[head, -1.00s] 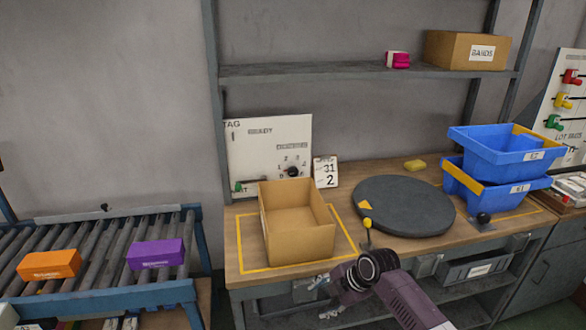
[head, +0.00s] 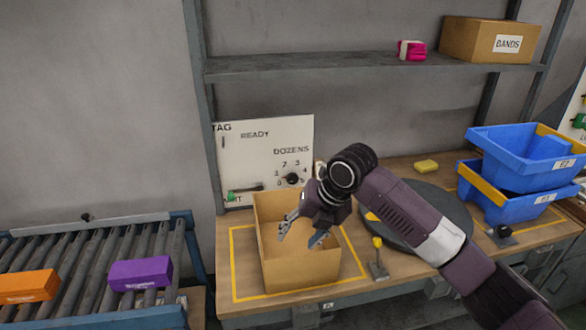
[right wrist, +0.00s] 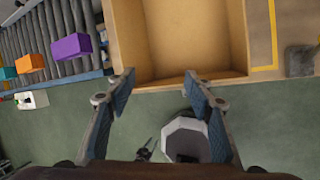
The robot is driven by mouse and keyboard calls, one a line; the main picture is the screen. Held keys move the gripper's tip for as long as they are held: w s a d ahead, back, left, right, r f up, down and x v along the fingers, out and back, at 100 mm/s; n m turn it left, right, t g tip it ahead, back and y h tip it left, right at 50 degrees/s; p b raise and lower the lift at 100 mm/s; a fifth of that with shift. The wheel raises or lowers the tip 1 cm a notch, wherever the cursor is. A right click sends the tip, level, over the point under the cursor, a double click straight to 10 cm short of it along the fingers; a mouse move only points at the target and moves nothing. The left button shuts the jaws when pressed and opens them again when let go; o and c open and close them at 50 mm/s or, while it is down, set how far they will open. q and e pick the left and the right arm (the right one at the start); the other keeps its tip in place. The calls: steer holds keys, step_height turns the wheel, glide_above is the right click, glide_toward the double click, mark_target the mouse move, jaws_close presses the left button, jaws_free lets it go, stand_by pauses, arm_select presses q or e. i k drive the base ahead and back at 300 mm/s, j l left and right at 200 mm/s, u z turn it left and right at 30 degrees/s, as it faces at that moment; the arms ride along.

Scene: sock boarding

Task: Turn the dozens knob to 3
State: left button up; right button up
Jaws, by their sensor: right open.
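The dozens knob (head: 291,179) is a small black knob on the white panel (head: 232,155), below the word DOZENS, with small numbers around it. Its pointer direction is too small to tell. My right gripper (head: 301,233) is open and empty, pointing down over the open cardboard box (head: 267,247), to the front of the panel and below the knob. In the right wrist view the open fingers (right wrist: 160,75) show at the near edge of the box (right wrist: 190,82); the knob is not in that view. My left gripper is not in view.
A yellow-topped lever (head: 377,257) stands right of the box. My right arm crosses in front of the dark turntable (head: 455,204). Blue bins (head: 530,150) stand at the right. A roller conveyor (head: 75,275) with orange and purple boxes is at the left.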

mark_target(292, 178)
steer(key=i, duration=1)
